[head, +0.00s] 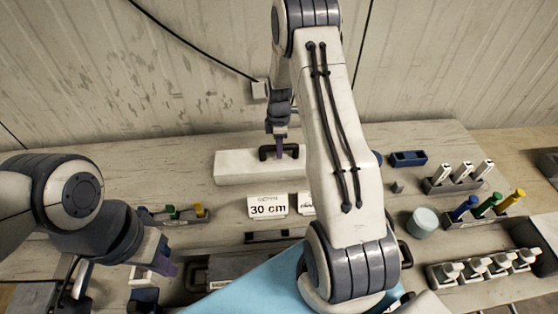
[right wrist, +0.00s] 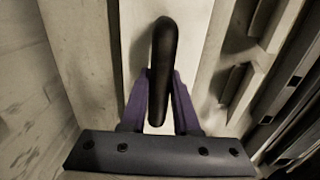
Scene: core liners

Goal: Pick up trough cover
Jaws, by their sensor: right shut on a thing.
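The trough cover (head: 236,170) is a long pale block with a black handle on top, lying level at the back of the table. My right gripper (head: 279,148) reaches down to it from above and is shut on the handle. In the right wrist view its purple fingers (right wrist: 159,105) stand on either side of the black handle (right wrist: 164,60), with the pale cover (right wrist: 195,75) below. I cannot tell whether the cover touches the table. My right arm hides the cover's right end. My left gripper (head: 166,263) hangs at the lower left, away from the cover; its jaw opening is unclear.
A "30 cm" sign (head: 268,206) stands in front of the cover. Racks with white-capped (head: 464,178) and coloured tubes (head: 486,208), a blue holder (head: 408,159) and a pale round tub (head: 422,223) stand on the right. The wall is close behind.

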